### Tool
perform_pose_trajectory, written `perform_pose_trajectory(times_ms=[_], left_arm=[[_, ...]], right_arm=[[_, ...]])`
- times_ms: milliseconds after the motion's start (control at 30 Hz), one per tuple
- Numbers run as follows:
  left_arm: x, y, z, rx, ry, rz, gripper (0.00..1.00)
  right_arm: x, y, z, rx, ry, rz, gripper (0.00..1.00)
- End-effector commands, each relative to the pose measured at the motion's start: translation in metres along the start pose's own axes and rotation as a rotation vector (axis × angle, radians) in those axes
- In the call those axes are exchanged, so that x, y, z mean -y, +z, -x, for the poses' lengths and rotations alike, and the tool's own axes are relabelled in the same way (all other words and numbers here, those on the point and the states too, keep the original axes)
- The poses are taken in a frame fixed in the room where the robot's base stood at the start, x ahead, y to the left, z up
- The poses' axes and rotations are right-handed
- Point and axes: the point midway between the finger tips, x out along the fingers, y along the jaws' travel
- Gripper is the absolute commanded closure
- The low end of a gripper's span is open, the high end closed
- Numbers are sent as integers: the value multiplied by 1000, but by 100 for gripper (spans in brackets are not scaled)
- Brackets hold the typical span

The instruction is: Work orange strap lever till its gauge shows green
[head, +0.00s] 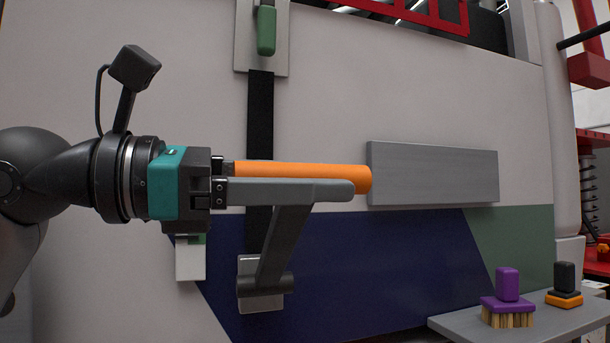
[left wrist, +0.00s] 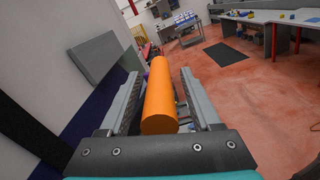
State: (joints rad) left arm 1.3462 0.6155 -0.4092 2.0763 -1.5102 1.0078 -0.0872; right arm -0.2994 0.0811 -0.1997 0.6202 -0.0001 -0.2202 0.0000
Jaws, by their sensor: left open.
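The orange lever handle (head: 300,177) is a level bar on a grey lever arm (head: 285,240), which rises from a small metal bracket (head: 262,298) at the foot of a black strap (head: 260,120). My left gripper (head: 348,186) is open around the handle. In the left wrist view the orange handle (left wrist: 161,98) lies lengthwise between the two fingers, with a gap showing on each side. A small pale box (head: 190,262) with a green patch, perhaps the gauge, is partly hidden behind my left wrist; its reading cannot be told. My right gripper is out of view.
A grey panel (head: 435,174) sticks out from the truck's side, right of the handle. A green handle (head: 266,32) hangs at the strap's top. A purple brush (head: 507,300) and an orange-and-black brush (head: 564,297) stand on a grey table (head: 460,326) at lower right.

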Motion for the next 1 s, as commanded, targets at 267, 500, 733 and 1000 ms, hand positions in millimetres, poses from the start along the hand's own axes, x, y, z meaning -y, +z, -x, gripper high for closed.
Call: perform_pose_trajectory(times_ms=[267, 500, 733, 1000], left_arm=[[0, 0, 0, -1, 0, 0, 60], [0, 0, 0, -1, -2, 0, 88], [1, 0, 0, -2, -2, 1, 100], [1, 0, 0, -2, -3, 2, 100]], right_arm=[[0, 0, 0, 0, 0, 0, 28], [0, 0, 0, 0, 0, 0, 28], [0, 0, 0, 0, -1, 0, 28], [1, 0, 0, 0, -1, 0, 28]])
